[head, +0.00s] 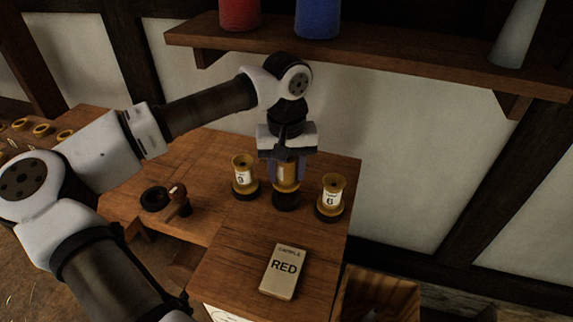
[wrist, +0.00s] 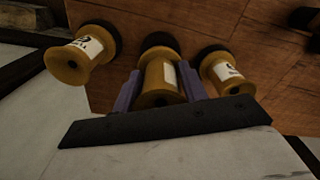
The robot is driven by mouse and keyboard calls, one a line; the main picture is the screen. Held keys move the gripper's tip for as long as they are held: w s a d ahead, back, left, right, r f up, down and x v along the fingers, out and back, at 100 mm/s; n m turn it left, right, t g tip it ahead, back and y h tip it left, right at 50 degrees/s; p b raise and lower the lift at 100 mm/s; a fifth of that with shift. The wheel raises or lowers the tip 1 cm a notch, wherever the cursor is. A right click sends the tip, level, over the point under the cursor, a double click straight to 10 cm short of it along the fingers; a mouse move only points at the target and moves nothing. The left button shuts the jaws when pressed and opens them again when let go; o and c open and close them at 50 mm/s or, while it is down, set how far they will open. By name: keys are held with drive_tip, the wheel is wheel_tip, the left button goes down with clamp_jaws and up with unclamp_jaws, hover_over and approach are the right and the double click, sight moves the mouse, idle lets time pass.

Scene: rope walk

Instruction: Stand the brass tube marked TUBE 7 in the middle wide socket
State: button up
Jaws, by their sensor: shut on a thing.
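My gripper (head: 286,180) is shut on a brass tube (head: 286,184) with a pale label; its number is not readable. The held tube is upright over the middle black socket (head: 286,201), its lower end at the socket's top. I cannot tell how deep it sits. A brass tube marked 9 (head: 243,184) stands in the left socket, and one marked 6 (head: 331,203) in the right. In the wrist view the held tube (wrist: 161,80) is between the purple fingers, with the middle socket (wrist: 158,40) beyond it and a neighbouring tube close on each side.
A box marked RED (head: 284,271) lies in front on the wooden bench. A black ring (head: 154,199) and a wooden-knobbed tool (head: 178,197) are to the left. A shelf (head: 370,55) with red and blue spools is above. An open crate (head: 378,298) is below right.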

sight(287, 183)
drive_tip(key=shift+f+b, duration=0.65)
drive_tip(key=shift+f, duration=0.85)
drive_tip(key=shift+b, duration=0.35)
drive_tip(key=shift+f+b, duration=0.55)
drive_tip(key=shift+f, duration=0.05)
idle(0.4)
drive_tip(key=o, duration=0.8)
drive_tip(key=shift+o, duration=0.2)
drive_tip(key=shift+r, duration=0.1)
drive_tip(key=shift+r+p, duration=3.45)
drive_tip(key=shift+r, duration=2.05)
drive_tip(key=shift+f, duration=0.1)
